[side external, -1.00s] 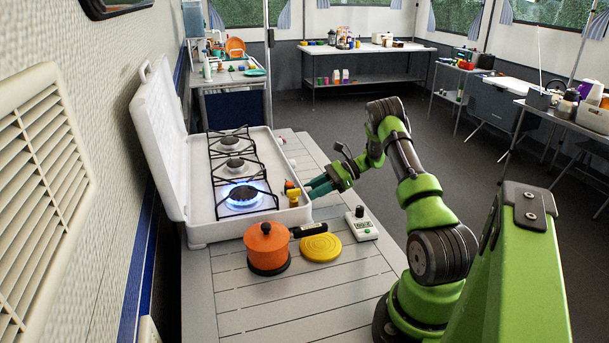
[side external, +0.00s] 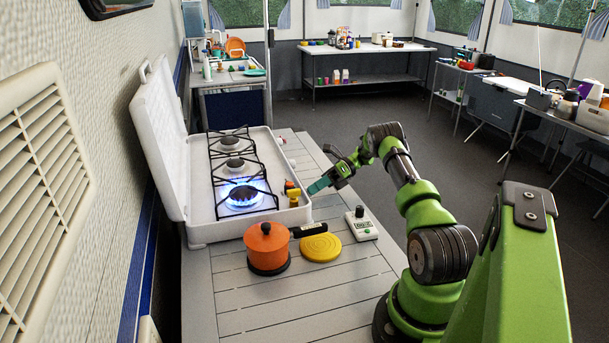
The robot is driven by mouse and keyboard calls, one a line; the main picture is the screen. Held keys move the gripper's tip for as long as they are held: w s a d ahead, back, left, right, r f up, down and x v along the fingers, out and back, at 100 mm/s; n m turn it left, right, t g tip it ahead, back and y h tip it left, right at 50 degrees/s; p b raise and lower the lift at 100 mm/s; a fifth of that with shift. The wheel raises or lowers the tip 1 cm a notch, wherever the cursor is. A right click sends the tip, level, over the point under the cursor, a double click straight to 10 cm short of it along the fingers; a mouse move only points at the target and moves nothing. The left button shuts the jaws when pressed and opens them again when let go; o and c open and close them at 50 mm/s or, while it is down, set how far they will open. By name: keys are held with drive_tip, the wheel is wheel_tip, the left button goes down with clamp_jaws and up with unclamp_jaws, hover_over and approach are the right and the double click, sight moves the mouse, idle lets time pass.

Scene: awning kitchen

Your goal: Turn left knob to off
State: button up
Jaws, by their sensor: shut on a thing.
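A white camp stove (side external: 196,232) stands open on the slatted table, its lid raised at the left. Its nearest burner (side external: 241,195) is lit with a blue flame. My gripper (side external: 311,188) is at the stove's right-hand front face, its teal fingers pointing left and touching the face near its near end. The fingers are shut on the left knob there. The knob is hidden by the fingertips, so its angle cannot be told.
An orange pot (side external: 266,243) with a black handle and a yellow round trivet (side external: 320,247) stand in front of the stove. A small white device with a black knob (side external: 360,224) is right of them. The near tabletop (side external: 300,305) is clear.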

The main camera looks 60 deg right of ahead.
drive_tip(key=shift+d, duration=0.1)
idle(0.3)
drive_tip(key=o, duration=0.8)
drive_tip(key=shift+c, duration=0.2)
drive_tip(key=v, duration=0.6)
drive_tip(key=shift+s+d, duration=0.2)
drive_tip(key=shift+d, duration=0.1)
drive_tip(key=shift+s+d+r, duration=0.15)
drive_tip(key=shift+d+r, duration=0.05)
drive_tip(key=shift+d, duration=0.1)
drive_tip(key=shift+o, duration=0.5)
